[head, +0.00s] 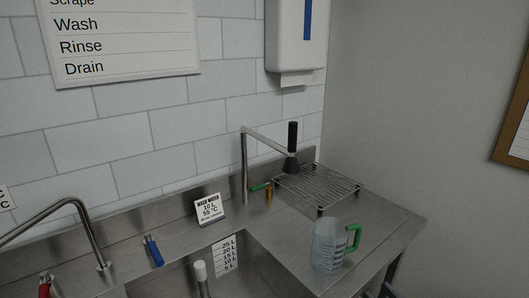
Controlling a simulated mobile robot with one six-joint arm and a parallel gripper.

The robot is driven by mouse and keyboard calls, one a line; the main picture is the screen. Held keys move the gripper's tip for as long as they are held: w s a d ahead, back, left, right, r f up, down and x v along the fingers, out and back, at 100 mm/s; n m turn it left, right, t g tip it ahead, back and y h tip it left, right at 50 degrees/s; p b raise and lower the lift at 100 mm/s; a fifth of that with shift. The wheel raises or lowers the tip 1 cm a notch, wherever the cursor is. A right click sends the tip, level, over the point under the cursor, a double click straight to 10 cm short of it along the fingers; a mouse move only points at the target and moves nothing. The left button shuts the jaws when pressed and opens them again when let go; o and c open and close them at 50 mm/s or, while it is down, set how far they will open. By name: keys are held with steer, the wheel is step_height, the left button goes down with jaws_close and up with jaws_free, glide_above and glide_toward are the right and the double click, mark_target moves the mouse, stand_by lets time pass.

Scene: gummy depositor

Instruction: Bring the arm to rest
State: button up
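Neither my arm nor my gripper can be clearly made out in the head view, so I cannot see the arm's pose or whether the gripper holds anything. A clear measuring jug (328,246) with a green handle (354,238) stands upright on the steel counter (288,243), right of the sink. No gripper is touching it.
The steel sink (249,262) has a tap (75,205) at left and another angled tap (244,165) behind. A wire rack (322,188) sits at the back right. A small sign (210,210) stands on the back ledge. Counter around the jug is clear.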

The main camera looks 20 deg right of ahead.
steer(key=w+a+r+n+g+y, duration=0.1)
steer(key=a+r+n+g+y, duration=0.3)
steer(key=a, duration=0.4)
steer(key=w+a+r+n+g+y, duration=0.1)
steer(key=a+n+g+y, duration=0.1)
steer(key=a+n+y, duration=0.5)
steer(key=s+a+n+g+h, duration=0.2)
steer(key=s+a+n+g, duration=0.3)
steer(key=a+n+g, duration=0.5)
steer(key=s+a+r+n+h, duration=0.2)
steer(key=s+a+n+h, duration=0.2)
steer(key=s+n+h, duration=0.15)
steer(key=r+n+t+h, duration=0.1)
steer(key=r+t, duration=0.1)
steer(key=d+r+n+t+h, duration=0.1)
steer(key=r+n, duration=0.1)
steer(key=shift+d+r+t+h, duration=0.2)
steer(key=shift+r+t+h, duration=0.1)
steer(key=shift+t+h, duration=0.1)
steer(key=shift+n, duration=0.25)
